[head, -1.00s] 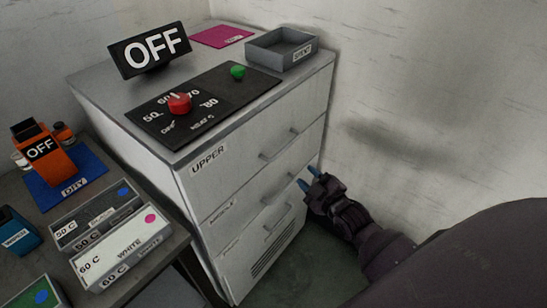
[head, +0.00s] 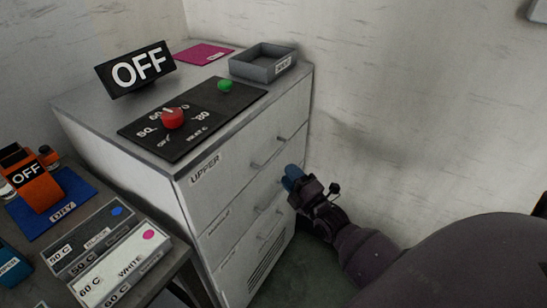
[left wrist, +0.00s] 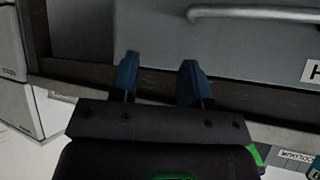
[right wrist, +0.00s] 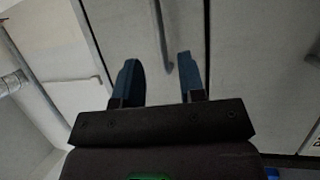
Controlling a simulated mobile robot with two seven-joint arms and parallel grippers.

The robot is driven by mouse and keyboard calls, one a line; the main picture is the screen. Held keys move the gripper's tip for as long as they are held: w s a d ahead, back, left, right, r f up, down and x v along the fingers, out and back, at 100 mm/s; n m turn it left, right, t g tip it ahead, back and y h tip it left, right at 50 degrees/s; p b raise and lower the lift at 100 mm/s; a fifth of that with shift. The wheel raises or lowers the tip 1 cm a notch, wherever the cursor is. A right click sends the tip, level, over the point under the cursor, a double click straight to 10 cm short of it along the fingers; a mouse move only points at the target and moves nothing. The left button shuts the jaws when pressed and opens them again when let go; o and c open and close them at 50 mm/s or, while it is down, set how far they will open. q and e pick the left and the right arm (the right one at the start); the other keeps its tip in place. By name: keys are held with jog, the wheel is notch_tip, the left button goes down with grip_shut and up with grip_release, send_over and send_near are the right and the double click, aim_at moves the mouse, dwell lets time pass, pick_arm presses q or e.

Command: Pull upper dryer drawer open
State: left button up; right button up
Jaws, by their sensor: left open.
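The white dryer cabinet has an upper drawer (head: 225,165) labelled UPPER, with a bar handle (head: 273,151); it looks closed. My right gripper (head: 292,178) is just in front of the drawer fronts, below and right of that handle in the head view. In the right wrist view my right gripper (right wrist: 157,78) has its blue fingers apart, with a bar handle (right wrist: 161,36) ahead between their lines. I cannot tell which drawer's handle that is or whether it is touched. My left gripper (left wrist: 160,80) is open and empty, facing a grey front; it is outside the head view.
The cabinet top holds an OFF sign (head: 137,68), a black control panel (head: 195,118) with red and green knobs, and a grey tray (head: 263,66). A table with labelled boxes (head: 120,262) stands at the left. The wall (head: 420,130) is close on the right.

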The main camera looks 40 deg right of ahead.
aim_at(274, 156)
jog(key=w, duration=0.2)
jog(key=w+r, duration=0.1)
jog(key=w, duration=0.5)
jog(key=shift+r+b, duration=0.15)
jog(key=shift+b, duration=0.15)
jog(key=shift+s, duration=0.1)
grip_shut()
